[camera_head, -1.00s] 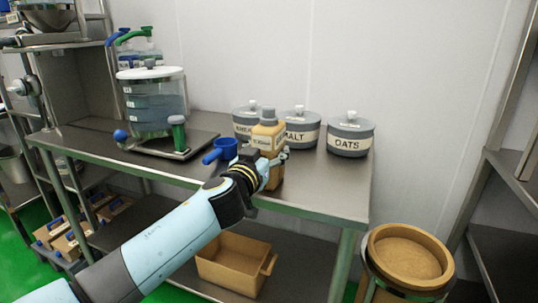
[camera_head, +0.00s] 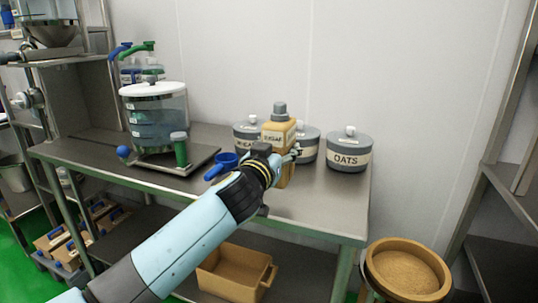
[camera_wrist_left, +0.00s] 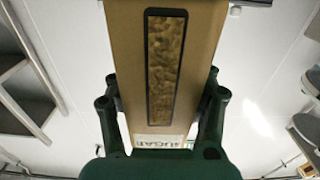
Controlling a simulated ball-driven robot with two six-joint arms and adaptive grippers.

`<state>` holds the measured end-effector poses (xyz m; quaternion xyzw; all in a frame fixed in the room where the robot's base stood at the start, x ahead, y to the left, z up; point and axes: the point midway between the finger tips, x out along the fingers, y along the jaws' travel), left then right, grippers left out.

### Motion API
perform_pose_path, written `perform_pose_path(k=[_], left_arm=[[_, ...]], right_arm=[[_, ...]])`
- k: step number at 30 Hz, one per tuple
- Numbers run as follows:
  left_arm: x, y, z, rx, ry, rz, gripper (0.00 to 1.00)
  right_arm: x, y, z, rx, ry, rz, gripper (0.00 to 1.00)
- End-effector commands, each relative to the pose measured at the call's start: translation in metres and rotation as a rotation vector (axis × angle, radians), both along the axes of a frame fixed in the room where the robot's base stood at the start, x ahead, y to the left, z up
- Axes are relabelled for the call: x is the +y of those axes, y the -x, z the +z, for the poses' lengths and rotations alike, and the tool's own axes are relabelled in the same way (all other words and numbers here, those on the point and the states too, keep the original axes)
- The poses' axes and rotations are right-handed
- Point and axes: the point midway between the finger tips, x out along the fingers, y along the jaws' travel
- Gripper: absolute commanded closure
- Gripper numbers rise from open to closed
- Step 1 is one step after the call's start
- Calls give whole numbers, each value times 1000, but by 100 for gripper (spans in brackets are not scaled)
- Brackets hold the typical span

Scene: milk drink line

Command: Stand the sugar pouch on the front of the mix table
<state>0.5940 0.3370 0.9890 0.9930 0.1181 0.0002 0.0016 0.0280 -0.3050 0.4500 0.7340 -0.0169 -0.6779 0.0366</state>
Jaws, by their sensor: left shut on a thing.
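The sugar pouch (camera_head: 279,133) is tan with a grey cap and a label reading SUGAR. It is upright above the front part of the mix table (camera_head: 310,205), in front of the grey canisters. My left gripper (camera_head: 283,158) is shut on the pouch around its body. In the left wrist view the pouch (camera_wrist_left: 165,60), with a dark-framed window, fills the middle between the fingers (camera_wrist_left: 165,112). The pouch's bottom is partly hidden by the gripper, and I cannot tell whether it touches the table. My right gripper is not in view.
Grey canisters, one reading OATS (camera_head: 346,150), stand at the back right. A blue scoop (camera_head: 222,165) lies left of the gripper. A clear tank (camera_head: 157,115) stands on a tray at left. The table's front right is bare. A tan round tub (camera_head: 406,270) stands beside the table.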

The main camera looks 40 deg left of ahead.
Motion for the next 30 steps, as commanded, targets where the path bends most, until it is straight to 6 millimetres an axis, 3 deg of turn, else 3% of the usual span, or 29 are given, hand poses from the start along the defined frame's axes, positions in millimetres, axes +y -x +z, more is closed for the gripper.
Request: perform_pose_path(k=[1,9,15,22,26,30], left_arm=[[-11,-5,11,-8,6,-1,100],[-61,-27,42,-6,4,-1,100],[-81,-35,54,-4,1,0,100],[-85,-34,51,-1,-4,1,100],[-78,-26,32,3,-7,3,100],[-52,0,4,4,-12,1,100]], right_arm=[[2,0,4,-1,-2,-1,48],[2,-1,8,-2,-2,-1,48],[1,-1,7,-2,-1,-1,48],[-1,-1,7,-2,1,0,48],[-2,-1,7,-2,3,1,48],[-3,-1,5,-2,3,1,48]])
